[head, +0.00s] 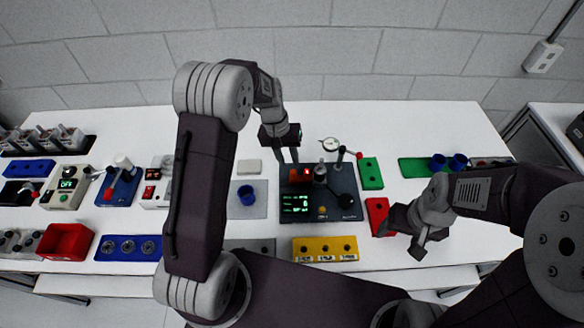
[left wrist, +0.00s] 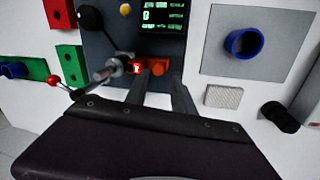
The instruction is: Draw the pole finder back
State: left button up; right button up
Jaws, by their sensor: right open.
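A dark instrument base (head: 345,187) with a green display (head: 294,203) stands mid-table. An orange block (head: 301,175) with a small red-lit mark sits at its back left, beside a grey metal cylinder (head: 320,173); I take the block as the pole finder, though no label shows. It also appears in the left wrist view (left wrist: 160,63). My left gripper (head: 289,161) reaches down from behind, its two fingers apart with tips at the block. Whether they grip it is unclear. My right gripper (head: 418,248) is open and empty by the table's front right.
A red-knobbed lever (head: 357,155) and dial gauge (head: 331,144) stand behind the base. A green block (head: 370,173) and red block (head: 378,213) lie right of it. A blue cup (head: 246,195) on a grey plate is left; a yellow block (head: 325,249) is in front.

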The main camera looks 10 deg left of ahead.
aim_at(293, 171)
pick_arm(q)
jog(key=f, duration=0.3)
jog(key=w+d+f, duration=0.1)
jog(key=f, duration=0.1)
jog(key=shift+d+p, duration=0.1)
jog(key=shift+p, duration=0.25)
jog(key=shift+s+f, duration=0.3)
jog(key=shift+f, duration=0.1)
jog(key=shift+w, duration=0.15)
grip_shut()
dwell(0.5)
